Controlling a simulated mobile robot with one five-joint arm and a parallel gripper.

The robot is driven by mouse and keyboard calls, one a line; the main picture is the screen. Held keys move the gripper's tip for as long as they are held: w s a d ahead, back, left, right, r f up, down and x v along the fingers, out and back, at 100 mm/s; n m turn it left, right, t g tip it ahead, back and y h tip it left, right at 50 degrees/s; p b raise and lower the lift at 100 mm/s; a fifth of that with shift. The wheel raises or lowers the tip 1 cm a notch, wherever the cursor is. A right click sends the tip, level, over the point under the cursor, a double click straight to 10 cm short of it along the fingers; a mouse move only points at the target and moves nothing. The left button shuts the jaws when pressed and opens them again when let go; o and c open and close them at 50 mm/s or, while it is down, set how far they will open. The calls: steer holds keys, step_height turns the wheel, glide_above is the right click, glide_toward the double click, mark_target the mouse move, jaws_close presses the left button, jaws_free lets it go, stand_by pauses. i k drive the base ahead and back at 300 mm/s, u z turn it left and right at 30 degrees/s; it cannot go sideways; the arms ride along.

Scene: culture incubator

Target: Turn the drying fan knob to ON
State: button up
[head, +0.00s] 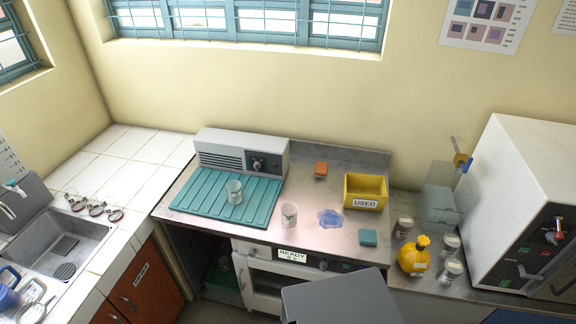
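The drying fan is a grey box (240,153) at the back of the counter, with a slatted vent on its left front. Its knob (257,164) sits on a dark panel at the right of that front. The knob is too small to tell which way it points or to read any marks around it. A teal ribbed drying mat (205,199) lies directly in front of the fan, with a clear beaker (234,192) on it, below and left of the knob. My gripper is not in view.
A second beaker (289,215), a blue spill (330,218), an orange sponge (321,169), a teal sponge (368,237) and a yellow USED bin (366,192) are right of the mat. A sink (62,245) is left.

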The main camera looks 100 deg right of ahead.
mark_target(257, 166)
steer(key=k, duration=1.45)
steer(key=z, duration=0.35)
